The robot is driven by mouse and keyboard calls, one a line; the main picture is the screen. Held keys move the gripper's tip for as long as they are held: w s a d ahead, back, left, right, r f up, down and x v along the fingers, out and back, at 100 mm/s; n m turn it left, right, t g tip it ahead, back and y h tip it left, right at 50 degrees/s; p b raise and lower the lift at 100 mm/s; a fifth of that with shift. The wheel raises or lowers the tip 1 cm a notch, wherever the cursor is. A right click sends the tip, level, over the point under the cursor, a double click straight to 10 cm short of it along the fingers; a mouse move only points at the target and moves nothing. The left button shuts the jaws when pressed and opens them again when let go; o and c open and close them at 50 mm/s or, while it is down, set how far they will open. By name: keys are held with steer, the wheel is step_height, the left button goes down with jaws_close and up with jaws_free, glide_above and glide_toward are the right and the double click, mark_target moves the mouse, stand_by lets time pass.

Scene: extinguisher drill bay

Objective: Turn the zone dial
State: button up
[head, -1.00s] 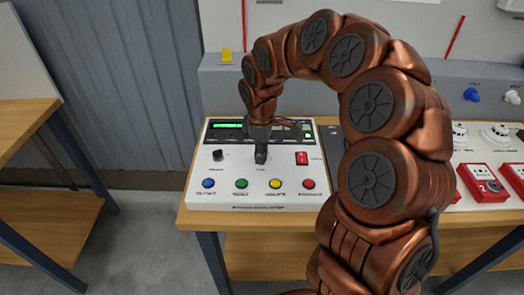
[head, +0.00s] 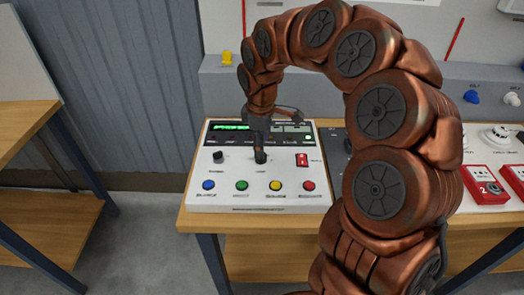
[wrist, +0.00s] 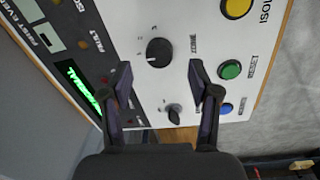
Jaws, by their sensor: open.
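A black round dial with tick marks (wrist: 160,52) stands on the white control panel (head: 205,180). It appears to be the middle knob, above the green and yellow buttons, and its short label is too blurred to read surely. In the head view my gripper (head: 259,150) points down at this dial and partly hides it. In the wrist view my gripper (wrist: 161,67) is open, with a fingertip on either side of the dial and visible gaps between. I cannot tell whether the tips reach down to its height. A smaller black knob (wrist: 174,113) lies between the fingers, nearer the palm.
The panel has a lit green display (head: 232,127), a red switch (head: 302,160) and a row of coloured buttons, including blue (head: 208,185) and red (head: 308,186). Red boxes (head: 488,185) stand to the right on the wooden table (head: 290,222). My arm hides the table's middle.

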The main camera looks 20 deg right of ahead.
step_height(320, 180, up, 8)
steer(key=shift+s+a, duration=0.15)
stand_by(0.4)
steer(key=s+f+m, duration=0.2)
steer(key=s+m, duration=0.2)
steer(key=s, duration=0.7)
steer(key=s+f+m+g, duration=0.1)
steer(key=s+m, duration=0.3)
steer(key=s, duration=0.7)
steer(key=s+f+m+g, duration=0.1)
steer(key=s+f+m, duration=0.3)
steer(key=s, duration=0.7)
steer(key=shift+s+d, duration=0.2)
steer(key=shift+s, duration=0.2)
